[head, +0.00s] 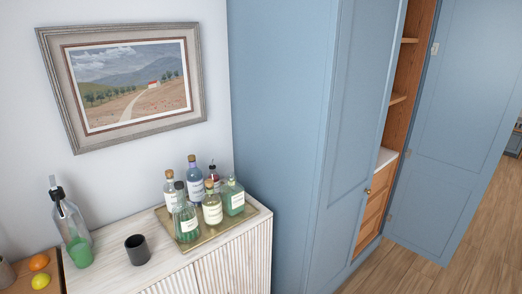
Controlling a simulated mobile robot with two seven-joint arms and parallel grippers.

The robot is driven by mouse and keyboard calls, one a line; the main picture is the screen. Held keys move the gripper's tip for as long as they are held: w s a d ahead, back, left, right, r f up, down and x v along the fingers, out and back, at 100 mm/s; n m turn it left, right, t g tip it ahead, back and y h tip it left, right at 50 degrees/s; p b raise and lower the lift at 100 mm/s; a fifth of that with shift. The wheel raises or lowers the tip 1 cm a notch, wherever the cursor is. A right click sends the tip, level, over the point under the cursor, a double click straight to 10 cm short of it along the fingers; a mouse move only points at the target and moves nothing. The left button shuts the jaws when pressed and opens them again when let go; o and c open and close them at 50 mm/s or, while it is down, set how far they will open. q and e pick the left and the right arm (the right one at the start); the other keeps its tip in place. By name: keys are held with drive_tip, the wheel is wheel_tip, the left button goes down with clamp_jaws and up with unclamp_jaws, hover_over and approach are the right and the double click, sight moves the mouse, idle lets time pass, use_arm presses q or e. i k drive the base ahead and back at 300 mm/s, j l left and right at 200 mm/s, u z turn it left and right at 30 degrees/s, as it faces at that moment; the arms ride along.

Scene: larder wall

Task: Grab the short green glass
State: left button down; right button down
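No short green drinking glass can be made out for certain. Green shows in a squat, short bottle (233,199) with a pale label at the right of the brass tray (190,248), and in a taller green bottle (186,222) at the tray's front left. A clear glass bottle (77,240) with a dark stopper and green liquid stands at the left of the cabinet top. A short dark grey cup (137,250) stands between that bottle and the tray. Neither of my grippers is in view.
Several other corked bottles, including a blue one (195,182), crowd the tray on the white fluted cabinet (110,268). An orange (38,262) and a lemon (40,281) lie at far left. A blue tall cupboard (280,120) stands right, its door open. Wooden floor (450,275) shows at right.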

sight(81, 253)
drive_tip(key=u, duration=1.05)
drive_tip(key=i+l, duration=0.15)
drive_tip(key=l, duration=0.15)
drive_tip(key=i+l+u, duration=0.15)
drive_tip(key=u, duration=0.25)
drive_tip(key=l+u, duration=0.4)
